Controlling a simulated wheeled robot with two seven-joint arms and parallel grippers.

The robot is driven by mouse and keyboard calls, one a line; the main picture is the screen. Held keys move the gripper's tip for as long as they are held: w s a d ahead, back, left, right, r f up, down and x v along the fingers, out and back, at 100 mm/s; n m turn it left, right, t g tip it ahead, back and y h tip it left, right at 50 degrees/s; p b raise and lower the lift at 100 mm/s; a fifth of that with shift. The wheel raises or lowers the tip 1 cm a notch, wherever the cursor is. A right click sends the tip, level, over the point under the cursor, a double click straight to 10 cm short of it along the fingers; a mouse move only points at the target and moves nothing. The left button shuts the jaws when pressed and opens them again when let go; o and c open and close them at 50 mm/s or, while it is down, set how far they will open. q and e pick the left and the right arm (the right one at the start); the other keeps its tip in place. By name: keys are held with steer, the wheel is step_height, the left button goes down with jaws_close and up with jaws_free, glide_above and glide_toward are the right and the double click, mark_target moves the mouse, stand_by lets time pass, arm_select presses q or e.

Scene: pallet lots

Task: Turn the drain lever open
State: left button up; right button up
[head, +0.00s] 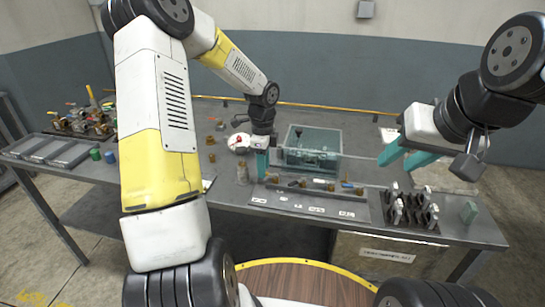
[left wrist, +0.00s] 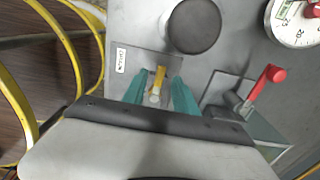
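In the left wrist view a small yellow lever (left wrist: 159,79) stands on a grey plate (left wrist: 122,86) with a small white label whose text I cannot read. My left gripper (left wrist: 158,86) has its two teal fingers apart, one on each side of the lever, with gaps visible. A red lever (left wrist: 264,80) sits on another fitting to the right. I cannot tell from the label which one is the drain lever. In the head view my left gripper (head: 262,163) is low over the table. My right gripper (head: 405,155) is open, empty and raised at the right.
A clear tank (head: 312,138) stands behind a labelled panel (head: 307,203) with small valves. A round gauge (left wrist: 298,20) and a dark round cap (left wrist: 194,26) are close to the left gripper. A parts rack (head: 410,212) stands at right; grey trays (head: 62,152) lie at left.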

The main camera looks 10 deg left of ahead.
arm_select(q)
steer(key=shift+f, duration=0.35)
jaws_close()
